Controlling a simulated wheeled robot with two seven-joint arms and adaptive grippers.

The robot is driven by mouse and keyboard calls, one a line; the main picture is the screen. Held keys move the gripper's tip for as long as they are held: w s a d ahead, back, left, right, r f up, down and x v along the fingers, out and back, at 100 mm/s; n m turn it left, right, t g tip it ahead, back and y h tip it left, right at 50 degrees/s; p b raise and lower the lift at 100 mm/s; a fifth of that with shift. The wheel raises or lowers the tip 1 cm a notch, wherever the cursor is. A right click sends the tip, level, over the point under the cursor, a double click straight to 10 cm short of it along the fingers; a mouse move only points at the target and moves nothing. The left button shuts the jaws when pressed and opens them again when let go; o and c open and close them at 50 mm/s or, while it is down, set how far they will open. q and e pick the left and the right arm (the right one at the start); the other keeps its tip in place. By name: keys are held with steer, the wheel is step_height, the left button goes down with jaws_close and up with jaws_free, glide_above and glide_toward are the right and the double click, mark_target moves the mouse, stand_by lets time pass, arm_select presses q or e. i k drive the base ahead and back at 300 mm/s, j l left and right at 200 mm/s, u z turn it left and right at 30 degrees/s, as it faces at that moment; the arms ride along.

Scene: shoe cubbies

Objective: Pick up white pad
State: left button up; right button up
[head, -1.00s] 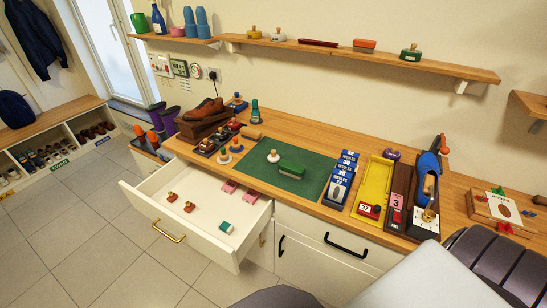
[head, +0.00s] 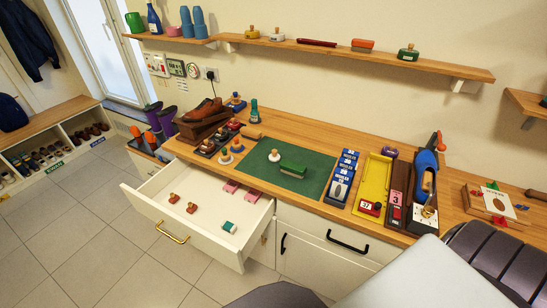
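Several small pieces could be the white pad, and I cannot tell which one is meant. A white-based piece with a wooden knob (head: 277,35) stands on the wall shelf, between a yellow-based one and a dark red brush. A small whitish knobbed piece (head: 274,155) stands on the green mat beside the green brush (head: 292,171). A teal and white piece (head: 229,227) lies in the open drawer near its front right. Neither of my grippers is in view, and nothing is seen held.
The open white drawer (head: 165,222) juts out from the counter and holds red knobbed pieces and pink pads. Blue boxes (head: 342,178), a yellow tray (head: 373,186) and a blue shoe (head: 427,165) crowd the counter's right half. Open floor lies to the left.

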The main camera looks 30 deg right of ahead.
mark_target(275, 156)
steer(key=i+j+z, duration=0.35)
steer(key=j, duration=0.6)
steer(key=j+z, duration=0.4)
steer(key=j, duration=0.55)
steer(key=j+z, duration=0.35)
steer(key=j, duration=0.65)
